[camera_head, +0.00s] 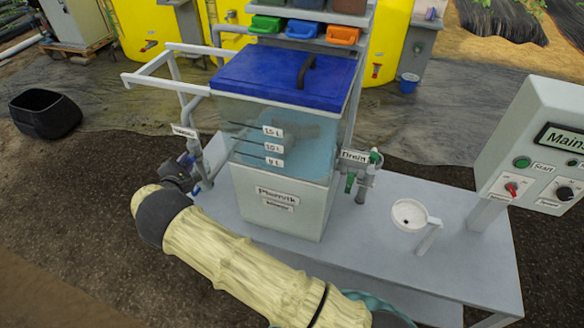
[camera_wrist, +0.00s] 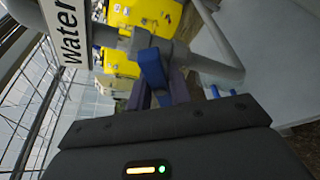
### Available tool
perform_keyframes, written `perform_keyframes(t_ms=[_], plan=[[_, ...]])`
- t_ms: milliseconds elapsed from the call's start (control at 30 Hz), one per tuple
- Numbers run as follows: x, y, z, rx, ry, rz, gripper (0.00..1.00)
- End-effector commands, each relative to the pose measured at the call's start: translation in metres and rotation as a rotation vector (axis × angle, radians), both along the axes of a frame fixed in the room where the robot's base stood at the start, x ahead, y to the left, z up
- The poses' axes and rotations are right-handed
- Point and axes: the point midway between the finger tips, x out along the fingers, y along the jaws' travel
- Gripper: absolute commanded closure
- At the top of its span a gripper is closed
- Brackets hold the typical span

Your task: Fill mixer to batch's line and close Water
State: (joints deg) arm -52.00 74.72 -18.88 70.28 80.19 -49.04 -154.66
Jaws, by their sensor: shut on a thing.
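The mixer tank (camera_head: 240,150) has see-through walls, a blue lid (camera_head: 285,75) and a white lower body. Three level lines with tags, seemingly 15 L at the top, 10 L, and 4 L, mark its front. Bluish liquid shows behind the tags; its exact surface height is hard to tell. The Water label (camera_wrist: 66,30) is beside a grey pipe in the wrist view. My gripper (camera_wrist: 160,92) is shut on the blue Water valve handle (camera_wrist: 151,68). In the head view my wrist is left of the tank, and the grip is largely hidden.
The Drain valve (camera_head: 350,183) with a green handle is on the tank's right. A control panel (camera_head: 540,150) is at right. A black bucket (camera_head: 45,112) sits on the ground at left.

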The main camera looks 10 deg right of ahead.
Motion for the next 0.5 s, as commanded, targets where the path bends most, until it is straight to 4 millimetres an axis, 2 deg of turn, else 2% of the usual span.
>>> perform_keyframes(t_ms=[500], plan=[[-0.0015, 0.0015, -0.0050, 0.050, -0.025, 0.002, 1.00]])
